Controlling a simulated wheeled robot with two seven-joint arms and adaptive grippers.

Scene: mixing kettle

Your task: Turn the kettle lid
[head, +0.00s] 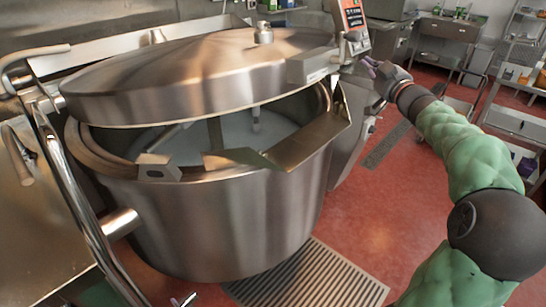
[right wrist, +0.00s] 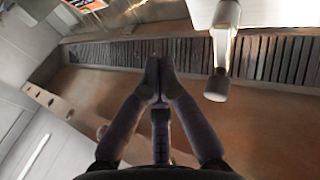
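The large steel kettle (head: 215,225) stands in the head view. Its domed lid (head: 190,72) is tilted partly open, with a dark gap at the front showing a stirrer and pale contents inside. A small knob (head: 264,32) sits on top of the lid. My right gripper (head: 370,68) is at the right of the lid, beside the control panel; its contact with anything there cannot be told. In the right wrist view its fingertips (right wrist: 159,78) are together, with nothing visible between them. My left gripper is not in view.
A control panel (head: 352,18) stands at the kettle's right rear. A bent steel rail (head: 80,200) runs down the kettle's left side. A floor grate (head: 310,278) lies in front. Red floor (head: 370,225) is open at the right; shelving (head: 515,120) stands beyond.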

